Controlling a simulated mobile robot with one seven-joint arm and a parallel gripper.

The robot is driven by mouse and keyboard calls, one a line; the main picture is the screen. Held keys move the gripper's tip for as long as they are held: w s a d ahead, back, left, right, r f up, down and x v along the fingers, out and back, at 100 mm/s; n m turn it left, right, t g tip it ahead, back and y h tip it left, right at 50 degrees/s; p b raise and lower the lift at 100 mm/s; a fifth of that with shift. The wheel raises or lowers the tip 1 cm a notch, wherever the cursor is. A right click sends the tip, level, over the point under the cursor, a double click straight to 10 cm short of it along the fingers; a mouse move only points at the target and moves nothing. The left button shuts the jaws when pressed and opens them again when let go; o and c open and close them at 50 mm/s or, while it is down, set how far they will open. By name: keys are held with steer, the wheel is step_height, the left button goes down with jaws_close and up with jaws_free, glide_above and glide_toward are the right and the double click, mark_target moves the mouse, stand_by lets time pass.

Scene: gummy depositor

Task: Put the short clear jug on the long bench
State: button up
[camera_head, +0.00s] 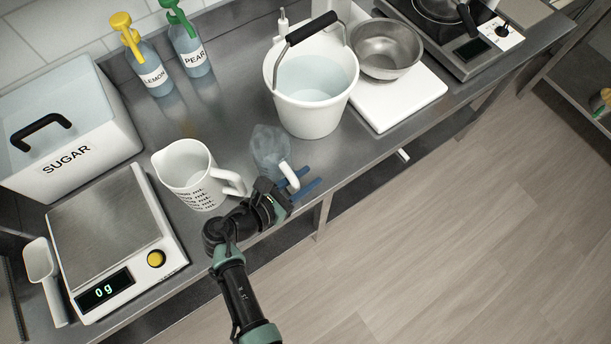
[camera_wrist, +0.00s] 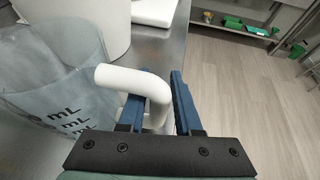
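The short clear jug (camera_head: 268,148) stands on the steel bench, near its front edge and left of the white bucket. It is see-through with a white handle (camera_head: 289,176). In the wrist view its clear wall with mL marks (camera_wrist: 58,88) fills the left side, and the white handle (camera_wrist: 135,82) reaches between my blue fingers. My gripper (camera_head: 304,184) is at the handle, with one finger on each side of it. The fingers look apart, with a narrow gap beside the handle in the wrist view (camera_wrist: 164,100). The long bench is not clearly identifiable.
A white measuring jug (camera_head: 186,172) stands close left of the clear jug. The white bucket (camera_head: 318,112) of liquid is behind right, before a metal bowl (camera_head: 387,50) on a white board (camera_head: 398,102). A scale (camera_head: 110,240) reading 0 g, a sugar bin (camera_head: 70,130) and two bottles (camera_head: 152,70) stand left and behind.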

steer(key=shift+o, duration=1.1)
